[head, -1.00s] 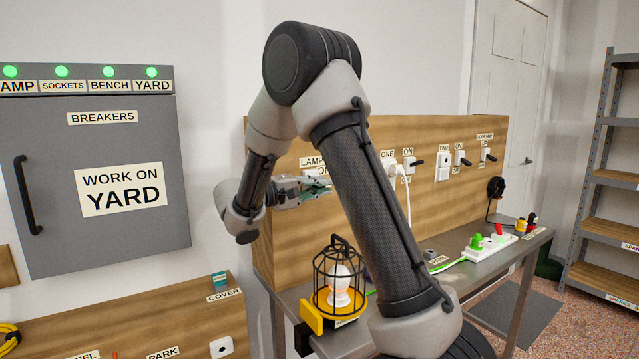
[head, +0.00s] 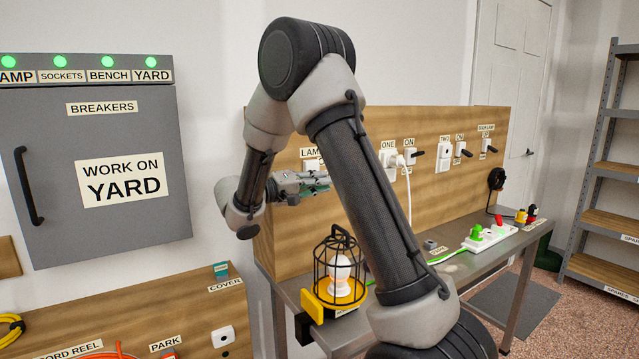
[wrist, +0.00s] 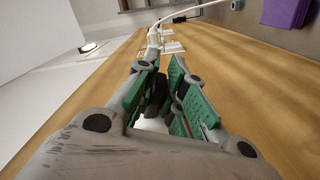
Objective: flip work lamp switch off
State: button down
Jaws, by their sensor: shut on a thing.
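The work lamp (head: 340,274) stands on the bench, a bulb in a black cage on a yellow base. Its bulb looks white with a faint orange lower part. The lamp switch plate (head: 311,165) is on the wooden backboard under a partly hidden LAMP label (head: 310,153). My gripper (head: 318,183) is at the backboard just below that plate. In the wrist view the green-padded fingers (wrist: 161,80) are close together around something dark, which seems to be the switch lever; the lever is mostly hidden.
My arm crosses in front of the board. Other switches (head: 414,154) and a plug with a white cord (head: 400,159) are to the right. A power strip (head: 489,238) lies on the bench. The grey breaker cabinet (head: 130,225) is at left.

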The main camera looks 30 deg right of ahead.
jog(key=c, duration=1.5)
grip_release()
jog(key=shift+a, duration=0.15)
jog(key=a, duration=1.1)
jog(key=shift+s+a, duration=0.2)
jog(key=shift+a, duration=0.2)
